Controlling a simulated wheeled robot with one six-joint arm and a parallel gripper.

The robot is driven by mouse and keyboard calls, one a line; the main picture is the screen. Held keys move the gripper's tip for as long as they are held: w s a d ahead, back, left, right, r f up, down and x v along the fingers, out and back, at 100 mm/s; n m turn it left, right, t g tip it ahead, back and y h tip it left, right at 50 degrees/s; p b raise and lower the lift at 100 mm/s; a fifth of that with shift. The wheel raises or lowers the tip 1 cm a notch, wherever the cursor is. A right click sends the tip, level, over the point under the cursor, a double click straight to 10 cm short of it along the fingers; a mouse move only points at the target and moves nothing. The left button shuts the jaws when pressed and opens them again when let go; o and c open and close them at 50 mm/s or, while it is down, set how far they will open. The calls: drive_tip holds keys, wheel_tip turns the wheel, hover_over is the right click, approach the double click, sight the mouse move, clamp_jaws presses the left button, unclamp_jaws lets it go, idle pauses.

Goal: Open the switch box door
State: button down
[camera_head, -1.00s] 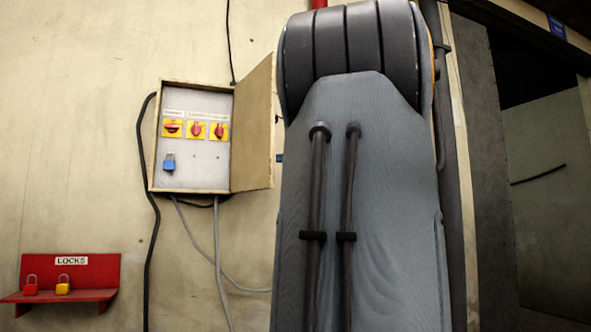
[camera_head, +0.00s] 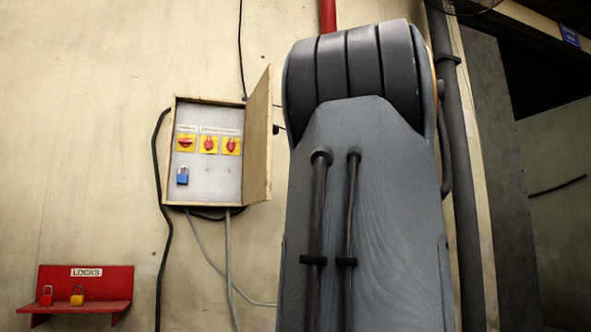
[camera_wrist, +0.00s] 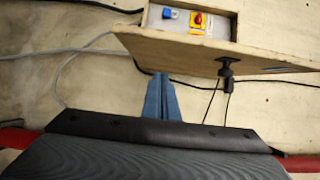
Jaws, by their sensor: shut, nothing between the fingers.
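The switch box (camera_head: 210,185) hangs on the wall left of my arm in the head view, with red and yellow switches and a blue padlock inside. Its wooden door (camera_head: 258,140) stands open on the right side, jutting out from the box. In the wrist view, the box interior (camera_wrist: 180,28) is at the top, with the wooden door (camera_wrist: 190,52) below it and a dark latch or handle (camera_wrist: 225,70) on the door's edge. My gripper (camera_wrist: 162,80) shows blue fingers, shut and empty, near the door's lower edge; contact is unclear. In the head view my arm hides it.
A red locks shelf (camera_head: 85,290) with a red and a yellow padlock is at lower left. Black and grey cables (camera_head: 160,230) run beside and below the box. A vertical pipe (camera_head: 462,180) and a dark doorway (camera_head: 545,90) are at the right.

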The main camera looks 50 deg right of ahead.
drive_tip(key=s+a+b, duration=0.2)
drive_tip(key=s+b, duration=0.1)
drive_tip(key=s, duration=0.7)
drive_tip(key=w+a+f+g+y, duration=0.1)
drive_tip(key=w+a+f+g, duration=0.15)
drive_tip(key=w+f, duration=0.5)
drive_tip(key=w+a+f+g+y, duration=0.1)
drive_tip(key=w+a+f, duration=0.25)
drive_tip(key=f, duration=0.65)
drive_tip(key=w+a+f+n+g+y, duration=0.1)
drive_tip(key=w+a+f+n+g, duration=0.2)
drive_tip(key=a+f, duration=0.45)
drive_tip(key=w+a+f+n+g+y, duration=0.15)
drive_tip(key=w+a+f, duration=0.25)
drive_tip(key=f, duration=0.7)
drive_tip(key=s+a+f+n+g, duration=0.2)
drive_tip(key=a+f+n+g, duration=0.35)
drive_tip(key=a+f, duration=1.05)
drive_tip(key=s+a+f+n+g+h, duration=0.2)
drive_tip(key=s+a+f+n+g, duration=0.2)
drive_tip(key=s+a+f+n, duration=0.5)
drive_tip(key=s+a+f, duration=0.3)
drive_tip(key=a+f, duration=0.1)
drive_tip(key=f, duration=0.2)
drive_tip(key=shift+s+h, duration=0.3)
drive_tip(key=shift+h, duration=0.05)
drive_tip(key=shift+f, duration=0.1)
